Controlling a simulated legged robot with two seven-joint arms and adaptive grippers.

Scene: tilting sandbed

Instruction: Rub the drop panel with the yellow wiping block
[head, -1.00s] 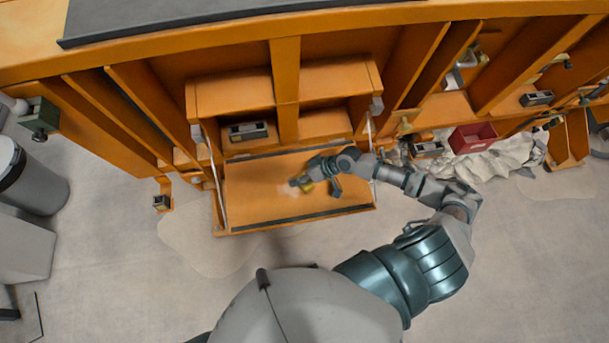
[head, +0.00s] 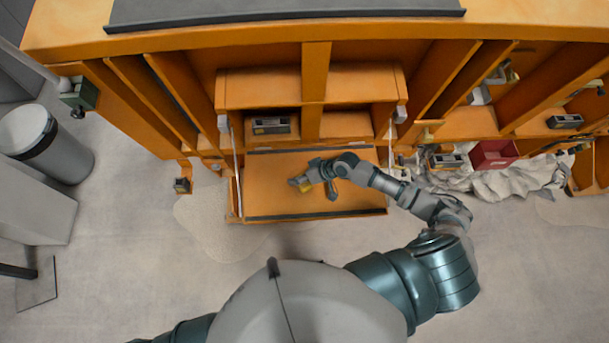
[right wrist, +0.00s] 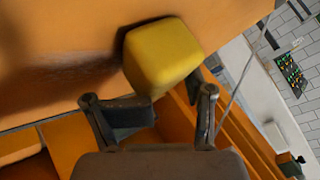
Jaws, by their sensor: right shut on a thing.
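The drop panel (head: 270,203) is an orange board, folded down flat in front of the cabinet, with dark strips along its edges. The yellow wiping block (head: 305,187) is at the panel's middle, partly hidden under my right gripper (head: 308,178). In the right wrist view the block (right wrist: 162,50) shows beyond the fingertips of my right gripper (right wrist: 150,98), which is shut on it. There the block's far side is against or very close to the panel (right wrist: 60,40), with a dark smear or shadow beside it. My left gripper is out of view.
Open orange compartments stand behind the panel, one holding a small grey box (head: 271,125). A red bin (head: 493,154) and crumpled pale material (head: 500,183) lie to the right. A grey trash can (head: 45,145) stands at left. The floor in front is clear.

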